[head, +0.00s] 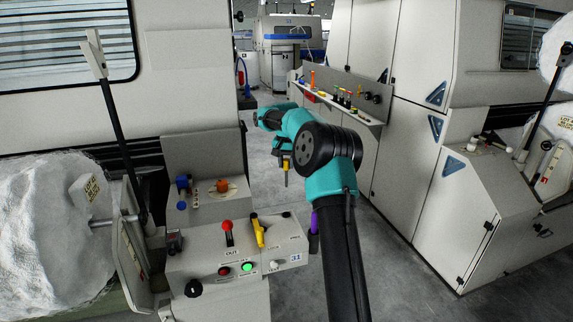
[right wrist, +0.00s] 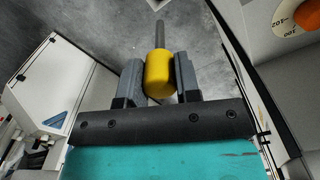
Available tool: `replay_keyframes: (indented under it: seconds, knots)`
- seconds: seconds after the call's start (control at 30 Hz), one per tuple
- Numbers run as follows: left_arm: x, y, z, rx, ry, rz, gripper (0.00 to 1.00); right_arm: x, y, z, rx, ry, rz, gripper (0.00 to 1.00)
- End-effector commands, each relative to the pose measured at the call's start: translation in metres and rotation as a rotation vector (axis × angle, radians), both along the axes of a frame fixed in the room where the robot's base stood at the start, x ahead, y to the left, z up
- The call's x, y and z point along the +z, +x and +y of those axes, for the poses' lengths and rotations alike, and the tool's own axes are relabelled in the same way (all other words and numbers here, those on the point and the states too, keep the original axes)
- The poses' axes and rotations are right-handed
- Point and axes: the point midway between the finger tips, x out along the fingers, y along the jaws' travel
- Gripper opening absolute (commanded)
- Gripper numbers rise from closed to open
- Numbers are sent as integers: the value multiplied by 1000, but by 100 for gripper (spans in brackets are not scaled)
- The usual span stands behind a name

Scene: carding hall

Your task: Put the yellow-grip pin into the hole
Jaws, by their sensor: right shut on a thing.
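My right gripper (head: 284,153) is shut on the yellow-grip pin (head: 286,179), which hangs below it over the floor in the head view. In the right wrist view my right gripper (right wrist: 160,80) has its two grey jaws on either side of the yellow grip (right wrist: 159,74). The bare metal shaft (right wrist: 159,36) points away from the jaws, with grey floor behind it. The pin is in the air, apart from the control panel. I cannot make out the hole in either view. My left gripper is out of view.
A control panel (head: 210,262) with a red lever (head: 227,231), a yellow lever (head: 258,230) and buttons stands left of my right arm. An orange knob (head: 222,185) sits behind them. A purple-handled item (head: 314,222) is beside the panel. Machine cabinets (head: 420,150) line the right; the aisle floor is clear.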

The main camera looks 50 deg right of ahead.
Motion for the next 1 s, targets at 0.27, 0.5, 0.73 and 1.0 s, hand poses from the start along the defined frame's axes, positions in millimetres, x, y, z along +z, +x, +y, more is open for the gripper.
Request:
replay_keyframes:
  seconds: [0.27,0.5,0.73,1.0]
  knots:
    - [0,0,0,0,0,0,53,-4,2,7,1,0,1,7]
    - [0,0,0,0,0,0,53,-24,9,48,3,-2,5,7]
    - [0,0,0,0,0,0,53,-51,9,102,3,-1,4,7]
    - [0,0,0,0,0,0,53,-64,6,129,0,0,0,7]
